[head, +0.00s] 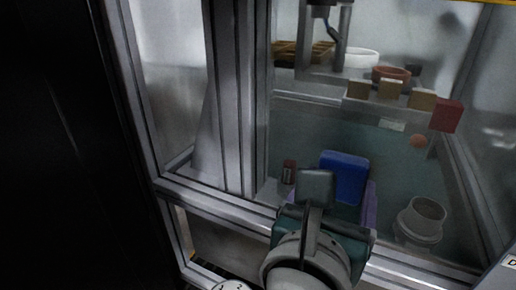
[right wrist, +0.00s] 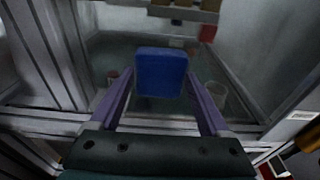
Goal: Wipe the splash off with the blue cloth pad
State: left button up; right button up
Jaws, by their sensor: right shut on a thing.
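My right gripper (head: 345,197) reaches over the frame rail into the enclosure. Its purple fingers are shut on the blue cloth pad (head: 347,172), one on each side. In the right wrist view the pad (right wrist: 161,72) stands between the fingertips, flat face toward the camera. A small orange-brown round spot (head: 418,141) shows to the right of and above the pad in the head view. It may be the splash, but I cannot tell for sure. The pad looks apart from it. My left gripper is not in view.
Metal frame posts (head: 236,100) and a lower rail (head: 225,203) border the opening. A grey cup (head: 421,219) stands right of my gripper. A small red-and-dark item (head: 289,171) stands left. Tan blocks (head: 421,100) and a red block (head: 446,115) sit higher up, near a brown ring (head: 391,74).

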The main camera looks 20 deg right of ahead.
jog(key=shift+x, duration=0.85)
jog(key=shift+r, duration=0.1)
jog(key=shift+s+d+r+p, duration=0.2)
jog(key=shift+s+d+p, duration=0.25)
jog(key=shift+p, duration=0.4)
jog(key=shift+s+d+f+p, duration=0.1)
jog(key=shift+s+d+p, duration=0.3)
jog(key=shift+s, duration=0.15)
jog(key=shift+s+d+f+p, duration=0.1)
jog(key=shift+s+d+p, duration=0.3)
jog(key=shift+s, duration=0.2)
jog(key=shift+d+r, duration=0.1)
jog(key=shift+w+a, duration=0.25)
jog(key=shift+w, duration=0.15)
jog(key=shift+w+a+b, duration=0.45)
jog(key=shift+w+a, duration=0.35)
jog(key=shift+w, duration=0.15)
jog(key=shift+w+a, duration=0.2)
jog(key=shift+w, duration=0.05)
jog(key=shift+a, duration=0.1)
